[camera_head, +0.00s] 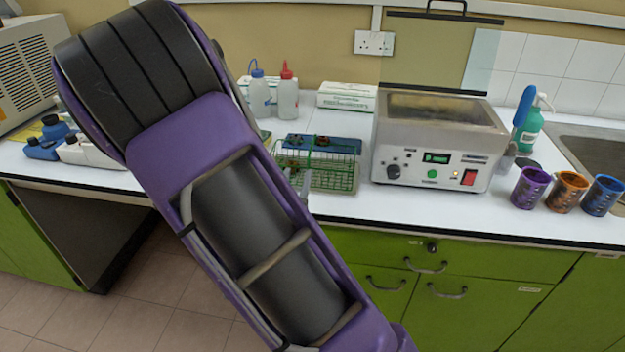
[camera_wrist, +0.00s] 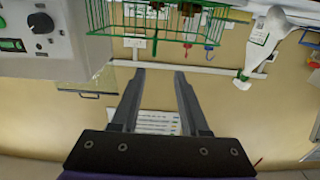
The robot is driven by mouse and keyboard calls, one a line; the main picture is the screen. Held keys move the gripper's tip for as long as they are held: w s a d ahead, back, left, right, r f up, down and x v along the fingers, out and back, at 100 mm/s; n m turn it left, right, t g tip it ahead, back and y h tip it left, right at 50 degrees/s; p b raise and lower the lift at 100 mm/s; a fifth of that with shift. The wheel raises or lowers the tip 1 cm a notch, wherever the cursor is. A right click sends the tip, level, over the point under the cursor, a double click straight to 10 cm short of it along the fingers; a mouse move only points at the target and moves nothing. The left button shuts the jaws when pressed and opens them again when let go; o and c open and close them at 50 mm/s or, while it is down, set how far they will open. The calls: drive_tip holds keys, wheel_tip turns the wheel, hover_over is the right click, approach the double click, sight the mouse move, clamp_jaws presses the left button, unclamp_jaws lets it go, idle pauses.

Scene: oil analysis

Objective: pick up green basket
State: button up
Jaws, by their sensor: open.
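The green wire basket (camera_head: 337,180) stands on the white counter in the head view, left of the grey heated bath. My arm covers its left part. In the wrist view, which looks upside down, the basket (camera_wrist: 112,20) is at the top centre with dark items in or behind its wires. My gripper (camera_wrist: 159,72) is open and empty, its two fingers pointing toward the basket with a gap between them and its lower wires in the picture. In the head view the gripper is mostly hidden by my purple arm.
The heated bath (camera_head: 434,145) stands close right of the basket. Two wash bottles (camera_head: 287,97) and a white-green box (camera_head: 347,97) stand behind. Several coloured cups (camera_head: 567,192) are at the right. A narrow counter strip in front is clear.

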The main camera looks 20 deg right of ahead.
sight(310, 154)
drive_tip(key=shift+d+f+b, duration=0.15)
drive_tip(key=shift+f+b, duration=0.2)
drive_tip(key=shift+b, duration=0.2)
drive_tip(key=x, duration=0.7)
drive_tip(key=shift+r, duration=0.3)
drive_tip(key=shift+s+d+x, duration=0.1)
drive_tip(key=shift+d+x, duration=0.1)
drive_tip(key=shift+x, duration=1.25)
drive_tip(key=shift+s+d+x, duration=0.15)
drive_tip(key=shift+x, duration=1.25)
drive_tip(key=shift+f, duration=0.15)
clamp_jaws()
